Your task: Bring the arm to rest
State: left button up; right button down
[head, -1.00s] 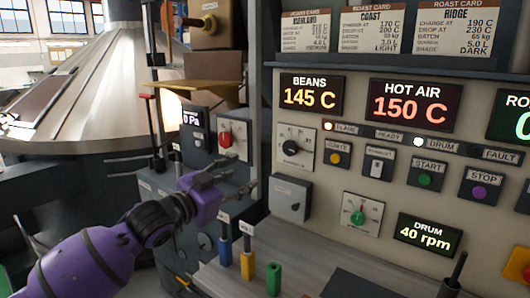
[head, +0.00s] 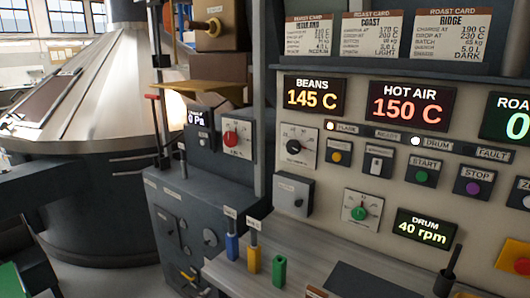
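Neither of my grippers shows in the head view now. The place where my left arm was leaves the dark side cabinet (head: 165,205) in plain sight, with its knobs and small levers. The control panel (head: 450,150) fills the right side. Its displays read BEANS 145 C (head: 314,94), HOT AIR 150 C (head: 411,103) and DRUM 40 rpm (head: 420,229).
A blue handle (head: 232,245), a yellow handle (head: 253,258) and a green piece (head: 279,270) stand on the grey ledge (head: 235,270) below the panel. A large metal cone (head: 100,90) stands at the left. Some floor shows at the lower left.

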pick_arm(q)
jog(key=s+a+f+n+g+y, duration=0.1)
jog(key=s+a+f+n, duration=0.1)
jog(key=s+f, duration=0.4)
jog(key=s+a+f+n+g+y, duration=0.2)
jog(key=s+f, duration=0.5)
jog(key=s, duration=0.9)
jog(key=s+a+f+n+g+y+p, duration=0.1)
jog(key=s+a+f+n+g, duration=0.1)
jog(key=s+f, duration=0.4)
jog(key=s, duration=0.5)
jog(key=shift+a+f+y, duration=0.3)
jog(key=shift+a+f, duration=0.05)
jog(key=shift+f, duration=0.05)
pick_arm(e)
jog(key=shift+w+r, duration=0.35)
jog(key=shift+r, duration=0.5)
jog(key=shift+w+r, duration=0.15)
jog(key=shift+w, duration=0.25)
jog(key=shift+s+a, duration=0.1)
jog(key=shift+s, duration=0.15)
